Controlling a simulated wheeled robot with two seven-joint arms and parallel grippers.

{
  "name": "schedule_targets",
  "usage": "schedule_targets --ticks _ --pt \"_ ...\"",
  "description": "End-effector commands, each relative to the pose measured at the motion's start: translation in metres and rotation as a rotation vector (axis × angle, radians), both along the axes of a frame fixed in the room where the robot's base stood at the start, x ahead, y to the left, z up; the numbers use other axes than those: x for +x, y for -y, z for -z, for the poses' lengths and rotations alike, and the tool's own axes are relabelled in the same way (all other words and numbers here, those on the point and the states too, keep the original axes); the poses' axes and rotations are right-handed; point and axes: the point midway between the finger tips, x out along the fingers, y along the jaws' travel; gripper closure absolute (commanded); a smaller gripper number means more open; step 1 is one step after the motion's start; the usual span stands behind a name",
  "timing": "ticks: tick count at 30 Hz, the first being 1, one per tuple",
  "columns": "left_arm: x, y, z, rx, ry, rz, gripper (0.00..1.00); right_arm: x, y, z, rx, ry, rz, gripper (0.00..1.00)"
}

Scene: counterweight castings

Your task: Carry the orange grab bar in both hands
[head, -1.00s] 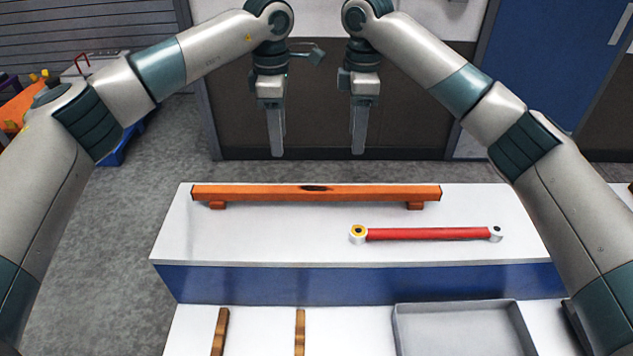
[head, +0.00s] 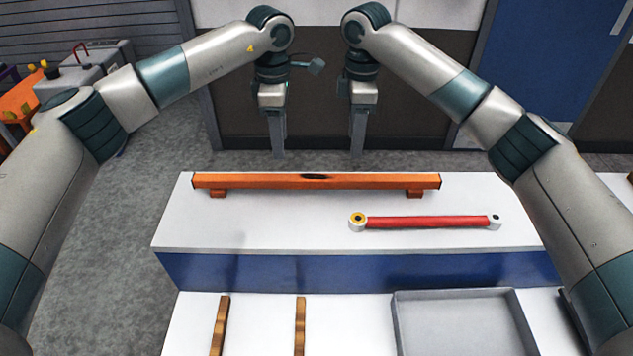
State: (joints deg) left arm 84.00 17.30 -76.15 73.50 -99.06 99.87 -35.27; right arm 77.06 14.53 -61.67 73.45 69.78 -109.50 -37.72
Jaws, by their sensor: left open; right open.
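The orange grab bar (head: 260,182) lies lengthwise across the back of a white-topped bench, resting on two small orange feet. It has a dark mark near its middle. My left gripper (head: 278,152) is open and empty, pointing down above and beyond the bar, left of its middle. My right gripper (head: 357,152) is open and empty, pointing down right of the bar's middle. Both fingertips appear apart from the bar. Each gripper is seen edge-on, so the gap between its fingers is hidden.
A red rod (head: 425,222) with pale ring ends lies in front of the bar on the white bench top (head: 260,225). A lower white surface in front holds two wooden strips (head: 220,325) (head: 300,325) and a grey tray (head: 460,325). Grey floor is clear at left.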

Motion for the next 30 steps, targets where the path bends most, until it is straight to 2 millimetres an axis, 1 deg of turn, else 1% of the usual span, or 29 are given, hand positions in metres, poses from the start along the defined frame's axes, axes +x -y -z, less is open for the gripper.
schedule_targets --ticks 1,3,18,24,30 --pt "-0.001 0.000 0.010 0.000 -0.003 0.000 0.55 -0.001 0.000 0.010 -0.001 -0.003 0.000 0.55" --pt "-0.001 0.000 0.021 0.000 -0.003 0.000 0.55 -0.001 0.000 0.021 -0.001 -0.003 -0.001 0.55" --pt "-0.001 0.000 0.101 -0.001 -0.002 0.000 0.55 -0.001 0.000 0.102 -0.001 -0.002 0.001 0.55" --pt "0.000 0.000 0.121 -0.001 -0.001 -0.001 0.55 0.000 0.000 0.122 0.000 -0.001 0.000 0.55" --pt "0.000 0.000 0.129 -0.001 -0.001 0.000 0.55 0.000 0.000 0.129 0.000 -0.001 0.000 0.55"
